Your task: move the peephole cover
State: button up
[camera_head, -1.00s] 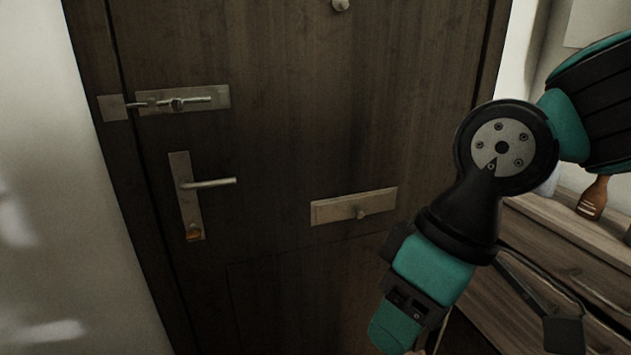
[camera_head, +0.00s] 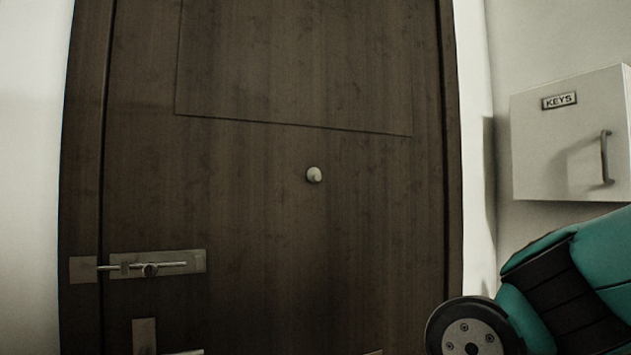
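The peephole cover (camera_head: 314,174) is a small pale round knob-like piece on the dark wooden door (camera_head: 250,215), a little right of the door's middle and below a thin panel line. Nothing touches it. My gripper is out of the picture. Only the teal and black links of my arm show at the lower right, well below and to the right of the cover.
A metal slide bolt (camera_head: 155,264) sits on the door's left side, with the top of the handle plate (camera_head: 144,336) below it. A white key box (camera_head: 570,138) with a handle hangs on the right wall. The space before the upper door is clear.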

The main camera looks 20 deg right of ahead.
aim_at(314, 175)
jog(key=k, duration=1.25)
jog(key=u, duration=0.65)
jog(key=i, duration=1.05)
jog(key=z, duration=0.5)
jog(key=i, duration=0.6)
jog(key=z, duration=0.6)
